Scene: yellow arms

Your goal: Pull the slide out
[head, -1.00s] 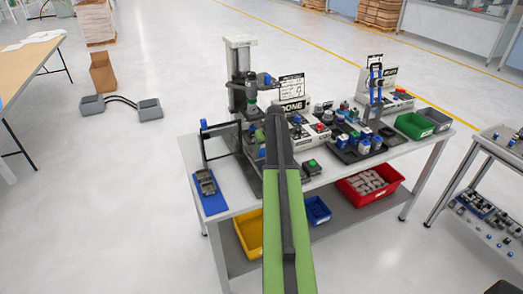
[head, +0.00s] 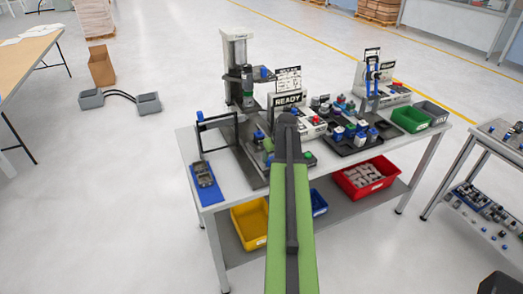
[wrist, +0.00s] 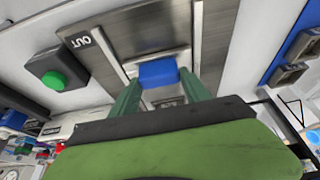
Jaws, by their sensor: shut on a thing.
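In the wrist view, my gripper (wrist: 161,86) has its two green fingers on either side of a blue block (wrist: 158,72), shut on it. The block looks like the handle of the slide and sits at the front of a metal slideway (wrist: 215,35) with long grooves. A label reading OUT (wrist: 81,42) lies beside the slideway. In the head view, my arm hides the gripper and most of the slide.
A green button (wrist: 54,80) on a dark box is left of the slideway in the wrist view. On the bench (head: 215,205), a blue mat (head: 208,184) holds a grey part at left. A black tray (head: 350,143) with several parts stands right. Bins sit on the lower shelf.

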